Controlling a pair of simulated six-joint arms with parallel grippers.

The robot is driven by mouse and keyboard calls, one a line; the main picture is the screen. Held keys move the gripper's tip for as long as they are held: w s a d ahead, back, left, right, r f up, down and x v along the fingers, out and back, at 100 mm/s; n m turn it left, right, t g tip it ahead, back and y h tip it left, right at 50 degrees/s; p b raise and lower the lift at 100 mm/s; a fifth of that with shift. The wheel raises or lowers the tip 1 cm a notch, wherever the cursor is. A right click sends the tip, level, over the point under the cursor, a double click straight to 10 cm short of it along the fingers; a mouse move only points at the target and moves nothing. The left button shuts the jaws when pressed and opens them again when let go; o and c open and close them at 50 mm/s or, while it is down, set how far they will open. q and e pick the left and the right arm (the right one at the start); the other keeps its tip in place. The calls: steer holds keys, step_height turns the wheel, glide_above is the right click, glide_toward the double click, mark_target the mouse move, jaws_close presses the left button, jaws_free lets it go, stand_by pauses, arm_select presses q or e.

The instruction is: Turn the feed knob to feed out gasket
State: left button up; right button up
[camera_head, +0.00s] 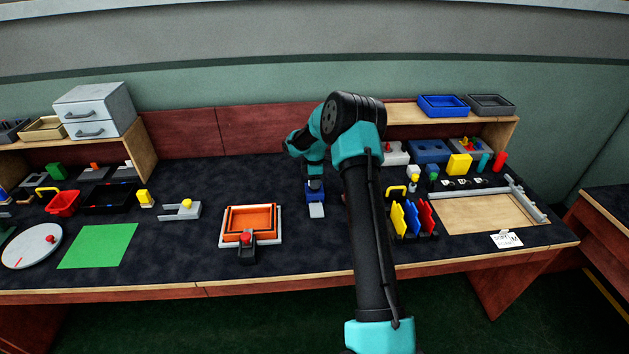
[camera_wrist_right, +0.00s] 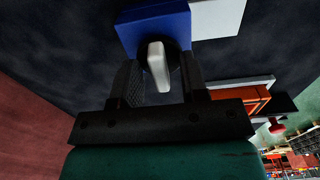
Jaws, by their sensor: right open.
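A small blue box (camera_head: 317,193) stands on the dark mat near the middle of the table, with a flat white plate (camera_head: 317,210) at its front. They also show at the top of the right wrist view, the blue box (camera_wrist_right: 140,32) beside the white plate (camera_wrist_right: 217,17). A pale bar-shaped knob (camera_wrist_right: 158,66) on a dark round base sticks out of the box. My right gripper (camera_wrist_right: 159,80) is open, one finger on each side of the knob. Contact with it cannot be told. In the head view my right gripper (camera_head: 315,183) hides the knob. No gasket can be made out.
An orange tray (camera_head: 250,209) with a red-knobbed clamp lies left of the box. A rack of coloured plates (camera_head: 412,217) stands to the right, beside my arm. A green sheet (camera_head: 97,246) lies far left. Dark mat between tray and box is clear.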

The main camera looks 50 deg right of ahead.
jaws_close()
steer(key=shift+m, duration=0.3)
steer(key=m, duration=0.8)
steer(key=shift+m, duration=0.3)
steer(key=m, duration=0.4)
steer(key=shift+m, duration=2.5)
